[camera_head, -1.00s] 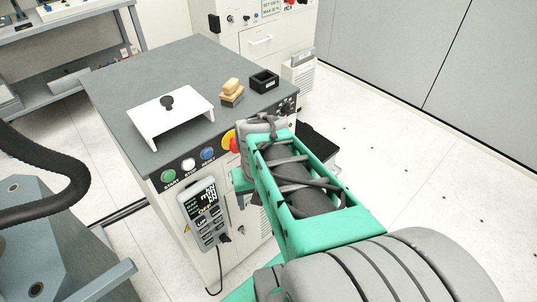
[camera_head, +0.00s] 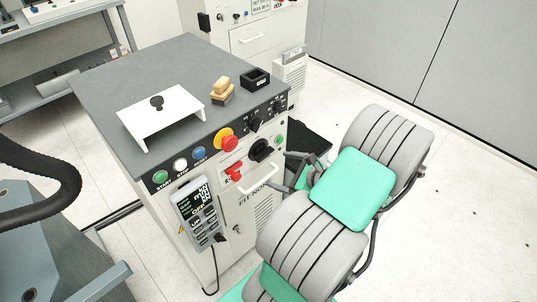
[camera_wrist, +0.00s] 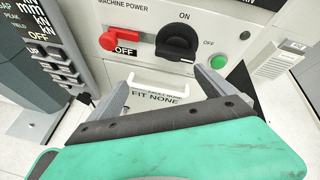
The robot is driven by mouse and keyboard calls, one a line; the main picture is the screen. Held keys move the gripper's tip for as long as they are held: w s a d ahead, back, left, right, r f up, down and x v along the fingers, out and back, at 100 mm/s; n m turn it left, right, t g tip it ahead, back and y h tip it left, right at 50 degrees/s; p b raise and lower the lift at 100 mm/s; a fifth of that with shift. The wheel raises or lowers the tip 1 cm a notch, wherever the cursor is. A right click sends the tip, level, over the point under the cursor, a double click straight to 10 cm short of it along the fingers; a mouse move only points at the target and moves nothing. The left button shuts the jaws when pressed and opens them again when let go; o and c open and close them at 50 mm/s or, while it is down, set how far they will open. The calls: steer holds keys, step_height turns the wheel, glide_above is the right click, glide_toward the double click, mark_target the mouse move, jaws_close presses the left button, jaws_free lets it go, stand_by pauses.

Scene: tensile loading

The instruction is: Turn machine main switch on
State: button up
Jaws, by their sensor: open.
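The machine's front panel carries a "MACHINE POWER" label (camera_wrist: 123,3). Below it is a red switch handle (camera_wrist: 119,41) with a black "OFF" plate at its lower right. Right of it is a black rotary knob (camera_wrist: 177,42), with "ON" printed above it and "OFF" to its right. In the head view the red handle (camera_head: 233,172) and black knob (camera_head: 261,151) are both unobstructed. My gripper (camera_wrist: 163,92) is open and empty, its two fingers spread below the knob, apart from both controls.
A white drawer handle (camera_wrist: 160,85) sticks out below the switches. A pendant (camera_head: 198,213) hangs at the panel's left. A yellow-and-red emergency button (camera_head: 226,139) sits above the red handle. A white stand (camera_head: 163,112) and a small black box (camera_head: 256,79) rest on the top.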

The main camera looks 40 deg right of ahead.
mark_target(266, 154)
steer(key=w+m, duration=0.1)
steer(key=w, duration=0.1)
steer(key=w+d+m, duration=0.1)
steer(key=w+m, duration=0.1)
steer(key=w, duration=0.1)
steer(key=w+m+t+h, duration=0.1)
steer(key=w+m, duration=0.1)
steer(key=w, duration=0.1)
steer(key=shift+w+d+f, duration=0.25)
steer(key=shift+d+f, duration=0.05)
steer(key=c, duration=1.4)
